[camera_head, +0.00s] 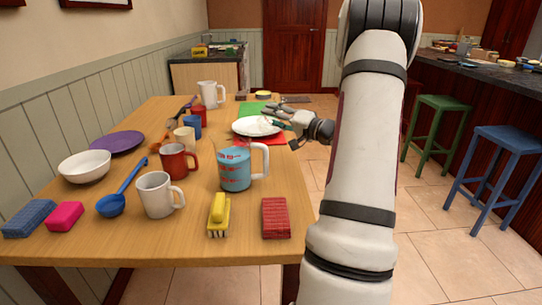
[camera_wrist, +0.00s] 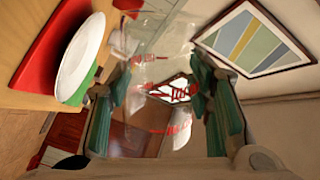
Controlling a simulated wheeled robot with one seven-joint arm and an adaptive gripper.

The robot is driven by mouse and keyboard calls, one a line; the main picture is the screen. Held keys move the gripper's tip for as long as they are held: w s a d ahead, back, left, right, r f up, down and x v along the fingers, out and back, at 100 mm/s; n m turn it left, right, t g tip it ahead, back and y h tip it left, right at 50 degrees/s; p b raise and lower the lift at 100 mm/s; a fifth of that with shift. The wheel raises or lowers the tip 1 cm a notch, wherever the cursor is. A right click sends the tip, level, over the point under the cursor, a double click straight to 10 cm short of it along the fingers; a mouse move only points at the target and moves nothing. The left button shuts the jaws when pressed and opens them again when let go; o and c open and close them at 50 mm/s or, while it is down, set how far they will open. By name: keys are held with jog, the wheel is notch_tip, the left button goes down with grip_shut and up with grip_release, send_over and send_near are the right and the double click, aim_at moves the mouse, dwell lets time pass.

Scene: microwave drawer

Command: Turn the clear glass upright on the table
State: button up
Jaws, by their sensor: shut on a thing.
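A clear glass (camera_wrist: 150,120) with red markings is between the green-padded fingers of my gripper (camera_wrist: 165,95) in the wrist view. The fingers press on it from both sides. The wrist view is rolled, and I cannot tell surely how the glass is tilted or whether it touches the table. In the head view my gripper (camera_head: 280,121) is at the right side of the table (camera_head: 130,222), over the white plate (camera_head: 245,128). The glass is too faint to make out there.
A yellow brush (camera_head: 218,212) and red sponge (camera_head: 276,217) lie at the front.

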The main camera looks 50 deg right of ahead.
jog(key=shift+r, duration=0.1)
dwell(0.3)
jog(key=b, duration=0.2)
jog(key=n+b, duration=0.1)
jog(key=b, duration=0.1)
jog(key=shift+f+n, duration=0.25)
jog(key=shift+n, duration=0.05)
jog(key=n+b, duration=0.4)
jog(key=b, duration=0.6)
jog(key=shift+b, duration=0.4)
jog(key=shift+r+n+b, duration=0.15)
jog(key=shift+n+b, duration=0.15)
jog(key=shift+b, duration=0.2)
jog(key=shift+r, duration=0.1)
jog(key=n, duration=0.6)
jog(key=shift+w, duration=0.15)
